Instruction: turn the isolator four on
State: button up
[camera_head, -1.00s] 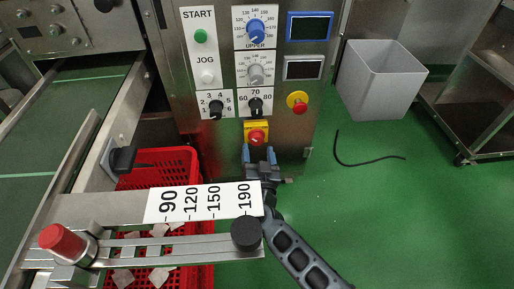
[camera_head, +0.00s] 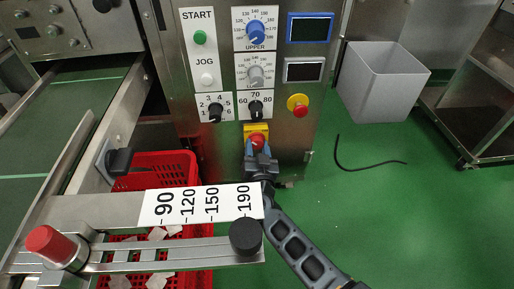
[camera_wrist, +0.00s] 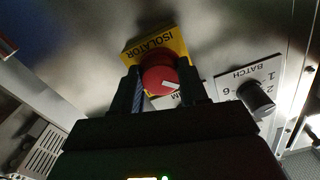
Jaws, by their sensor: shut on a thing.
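The isolator (camera_head: 258,139) is a red knob on a yellow plate, low on the steel control panel. In the wrist view the red isolator knob (camera_wrist: 160,79) shows a white mark, and its yellow plate (camera_wrist: 150,46) reads ISOLATOR. My gripper (camera_head: 259,152) reaches up to the knob from below in the head view. In the wrist view my gripper (camera_wrist: 162,88) has one dark finger on each side of the knob, shut on it. The knob's lower part is hidden by my gripper in the head view.
Above are a black selector (camera_head: 256,108), a batch selector (camera_head: 215,111) and a red-and-yellow button (camera_head: 298,105). A slotted bracket with a scale plate (camera_head: 200,204) lies left of my gripper, above a red crate (camera_head: 165,165).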

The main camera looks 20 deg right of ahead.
jog(key=c, duration=0.3)
jog(key=shift+c, duration=0.2)
jog(key=shift+m, duration=0.4)
jog(key=m, duration=0.7)
jog(key=shift+a+m, duration=0.1)
jog(key=shift+m, duration=0.2)
jog(key=m, duration=0.4)
jog(key=shift+r+b, duration=0.1)
jog(key=shift+b, duration=0.3)
jog(key=m+b, duration=0.1)
jog(key=m, duration=0.4)
jog(key=shift+m, duration=0.4)
